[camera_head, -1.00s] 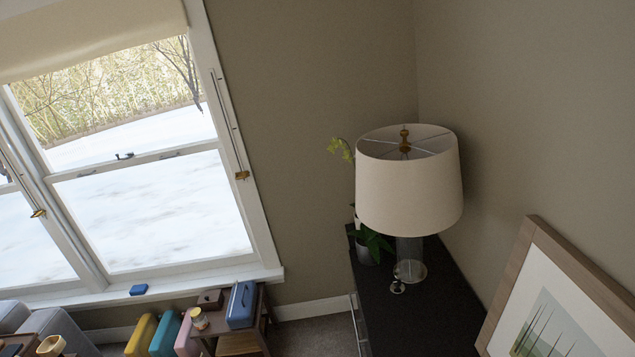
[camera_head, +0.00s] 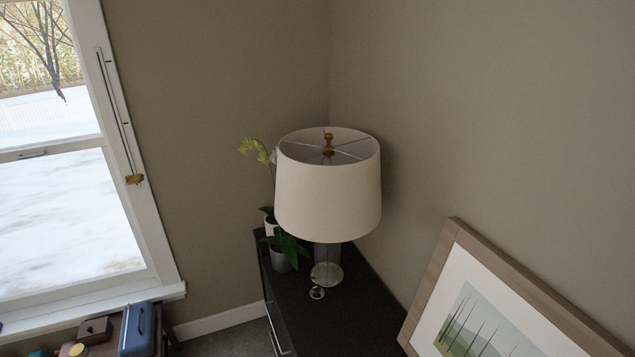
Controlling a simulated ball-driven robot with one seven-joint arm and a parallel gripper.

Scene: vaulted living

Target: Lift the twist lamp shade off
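The lamp shade (camera_head: 328,200) is a white drum, slightly wider at the bottom, with a brass finial (camera_head: 328,144) and thin spokes across its open top. It sits upright on the lamp base (camera_head: 327,268), which has a clear column and a round foot. The lamp stands on a black cabinet (camera_head: 345,318) in the room's corner, a little right of the middle of the view. My gripper is not in view, so I cannot see its fingers or whether it holds anything.
A potted orchid (camera_head: 283,258) stands just left of and behind the lamp. A wood-framed picture (camera_head: 440,275) is at the lower right, close to the cabinet. A window (camera_head: 60,170) and a small table with a blue box (camera_head: 137,330) are at the left. Walls close in behind and right.

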